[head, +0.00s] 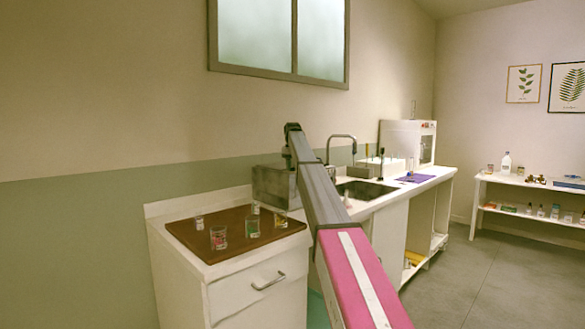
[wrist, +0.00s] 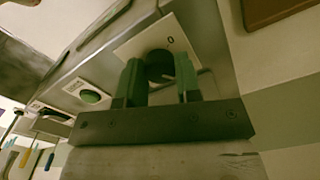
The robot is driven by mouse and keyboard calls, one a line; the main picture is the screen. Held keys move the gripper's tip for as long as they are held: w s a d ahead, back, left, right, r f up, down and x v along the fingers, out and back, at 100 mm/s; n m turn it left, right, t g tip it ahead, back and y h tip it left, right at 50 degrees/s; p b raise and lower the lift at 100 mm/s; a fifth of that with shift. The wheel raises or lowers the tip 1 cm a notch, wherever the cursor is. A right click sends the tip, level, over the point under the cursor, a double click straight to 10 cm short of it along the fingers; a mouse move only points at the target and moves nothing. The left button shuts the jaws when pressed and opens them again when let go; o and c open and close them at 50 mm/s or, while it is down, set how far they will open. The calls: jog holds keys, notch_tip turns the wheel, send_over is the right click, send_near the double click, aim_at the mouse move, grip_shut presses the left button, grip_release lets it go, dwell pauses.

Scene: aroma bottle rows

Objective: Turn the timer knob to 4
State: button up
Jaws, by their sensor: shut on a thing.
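In the wrist view the dark round timer knob (wrist: 160,57) sits on a pale square plate (wrist: 174,33) marked "0". My gripper (wrist: 160,76) is shut on the knob, with one greenish finger on each side of it. The fingers hide part of the knob, and I cannot make out its pointer or the other numbers. The plate is on the face of a metal box, which in the head view is the grey box (head: 270,187) on the counter. My arm hides its right part there, and my gripper cannot be made out in that view.
A green round button (wrist: 91,97) sits beside the knob plate. In the head view a brown board (head: 190,237) with several small glasses lies in front of the box. A sink (head: 368,190) with a tap is to the right. The floor (head: 470,275) at the right is clear.

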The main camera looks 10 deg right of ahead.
jog(key=m, duration=0.5)
jog(key=shift+m, duration=0.3)
jog(key=m, duration=1.6)
jog(key=shift+m, duration=0.3)
jog(key=o, duration=0.9)
jog(key=shift+r, duration=0.1)
